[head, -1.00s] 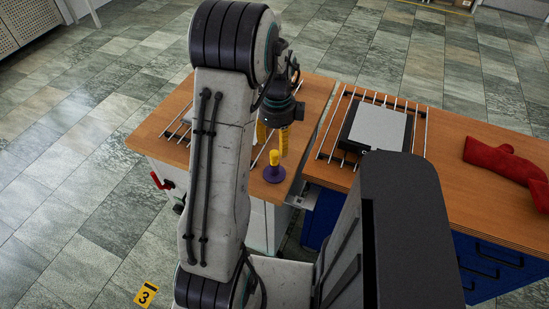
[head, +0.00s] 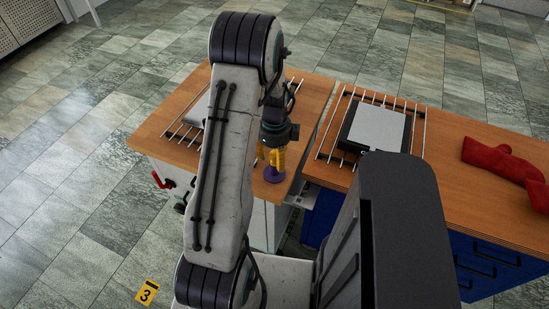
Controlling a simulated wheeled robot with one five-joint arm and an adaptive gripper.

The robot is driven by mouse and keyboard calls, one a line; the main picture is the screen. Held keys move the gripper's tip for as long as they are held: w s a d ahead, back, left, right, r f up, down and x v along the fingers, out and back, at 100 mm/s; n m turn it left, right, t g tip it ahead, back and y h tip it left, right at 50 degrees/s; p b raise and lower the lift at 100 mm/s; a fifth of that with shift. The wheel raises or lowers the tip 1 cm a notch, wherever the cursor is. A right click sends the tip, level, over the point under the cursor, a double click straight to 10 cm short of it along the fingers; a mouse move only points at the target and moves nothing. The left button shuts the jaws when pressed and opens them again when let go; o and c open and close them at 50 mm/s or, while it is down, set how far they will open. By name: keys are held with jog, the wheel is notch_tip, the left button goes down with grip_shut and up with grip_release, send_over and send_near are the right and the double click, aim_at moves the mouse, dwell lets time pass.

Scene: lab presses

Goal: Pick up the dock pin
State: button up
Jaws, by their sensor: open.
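The dock pin (head: 273,175) stands upright on its round purple base near the front right corner of the left wooden-topped bench (head: 308,95). Its yellow upper part is mostly hidden between the yellow fingers of my gripper (head: 271,162). My gripper points down over the pin with its fingers on either side of the yellow shaft, just above the purple base. The fingers are open; I cannot tell whether either one touches the pin.
A metal rack (head: 189,126) lies on the left bench, partly behind my arm. The right bench (head: 455,170) holds a grey plate (head: 378,128) on a rod rack and a red cloth-like item (head: 505,163). A narrow gap separates the benches. A red handle (head: 162,181) juts from the left bench.

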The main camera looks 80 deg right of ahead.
grip_shut()
dwell(0.4)
jog(key=shift+r, duration=0.1)
